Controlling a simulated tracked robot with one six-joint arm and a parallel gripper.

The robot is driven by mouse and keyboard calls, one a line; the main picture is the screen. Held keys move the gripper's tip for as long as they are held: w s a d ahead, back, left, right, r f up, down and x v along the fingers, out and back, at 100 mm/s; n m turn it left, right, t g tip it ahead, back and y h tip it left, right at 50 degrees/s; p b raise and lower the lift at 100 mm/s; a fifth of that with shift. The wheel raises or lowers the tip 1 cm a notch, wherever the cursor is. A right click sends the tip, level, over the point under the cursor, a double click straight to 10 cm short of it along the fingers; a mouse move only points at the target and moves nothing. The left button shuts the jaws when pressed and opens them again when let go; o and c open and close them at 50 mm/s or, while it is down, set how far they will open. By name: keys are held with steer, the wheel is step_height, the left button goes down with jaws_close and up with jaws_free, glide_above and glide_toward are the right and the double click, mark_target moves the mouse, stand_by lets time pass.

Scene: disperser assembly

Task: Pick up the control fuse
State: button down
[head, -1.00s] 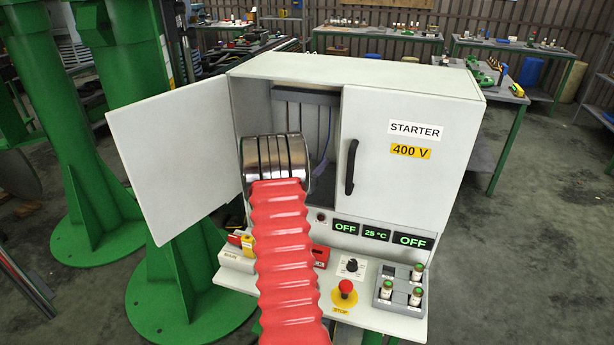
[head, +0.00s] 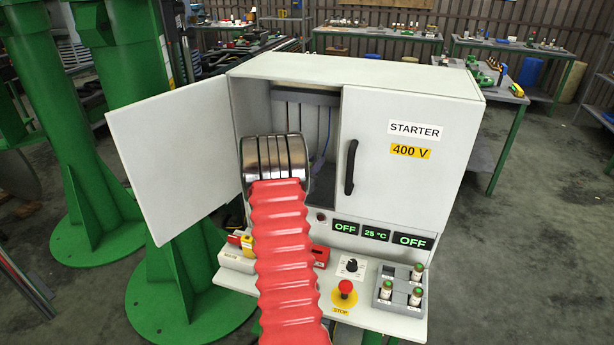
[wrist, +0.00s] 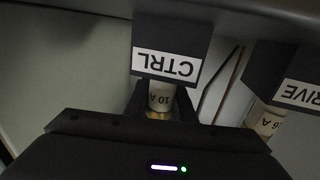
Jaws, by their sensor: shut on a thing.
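The control fuse (wrist: 159,100) is a pale cylinder marked "10 A" with a brass-coloured end, below the dark holder labelled CTRL (wrist: 167,65), which appears upside down in the wrist view. My gripper (wrist: 162,106) is shut on the fuse, with dark fingers on both sides of it. The fuse's upper end is at the holder; I cannot tell whether it is still seated. In the head view my red-sleeved arm reaches into the open left side of the starter cabinet (head: 370,77), hiding the gripper and fuse.
A second holder, its label partly cut off as "RIVE" (wrist: 301,94), bears a 6 A fuse (wrist: 267,119) close to the right. The left cabinet door (head: 175,155) stands open; the right door (head: 410,180) is shut. A fuse block (head: 385,292) and red stop button (head: 346,287) are on the front shelf.

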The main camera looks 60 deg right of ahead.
steer(key=shift+r, duration=0.15)
step_height(320, 180, up, 10)
stand_by(0.6)
stand_by(0.5)
steer(key=shift+w, duration=0.1)
